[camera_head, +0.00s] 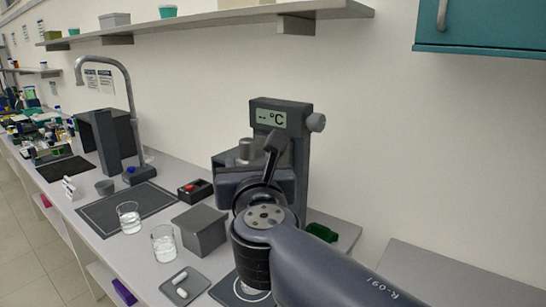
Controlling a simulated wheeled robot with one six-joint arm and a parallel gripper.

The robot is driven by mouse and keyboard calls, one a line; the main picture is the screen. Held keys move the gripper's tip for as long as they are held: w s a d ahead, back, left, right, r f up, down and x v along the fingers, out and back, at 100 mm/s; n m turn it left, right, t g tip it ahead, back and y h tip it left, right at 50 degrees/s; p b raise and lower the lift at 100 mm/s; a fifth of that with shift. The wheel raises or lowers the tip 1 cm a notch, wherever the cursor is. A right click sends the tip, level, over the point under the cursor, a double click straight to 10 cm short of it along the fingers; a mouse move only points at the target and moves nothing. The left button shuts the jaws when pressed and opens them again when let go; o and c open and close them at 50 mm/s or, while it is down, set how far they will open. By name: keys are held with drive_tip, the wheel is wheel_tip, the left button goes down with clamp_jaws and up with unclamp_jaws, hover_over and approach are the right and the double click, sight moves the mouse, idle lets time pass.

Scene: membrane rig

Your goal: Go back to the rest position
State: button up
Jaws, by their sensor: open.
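My arm (330,270) reaches in from the lower right, and its round grey joint cover (264,216) is in front of the rig. I cannot make out my gripper; the end of the arm is hidden or merges with the dark parts there. The membrane rig (301,165) is a dark grey tower on the bench. Its display (270,118) reads "-- °C", and a grey knob (316,122) sits on its right side. A dark lever-like part (273,150) and a metal cylinder (245,150) show in front of the tower.
Two glass beakers (163,243) (129,217), a grey box (201,230) and a small tray (186,286) with white pieces stand left of my arm. A green bottle (322,232) lies right of the rig. A shelf (220,17) and teal cabinet (480,28) hang above.

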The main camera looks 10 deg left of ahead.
sight(249, 150)
drive_tip(key=x, duration=0.9)
drive_tip(key=shift+w+f+p, duration=0.1)
drive_tip(key=shift+w+p, duration=0.25)
drive_tip(key=shift+w, duration=0.05)
drive_tip(key=shift+w+a, duration=0.15)
drive_tip(key=shift+w, duration=0.15)
drive_tip(key=shift+f, duration=0.2)
drive_tip(key=shift+s, duration=0.1)
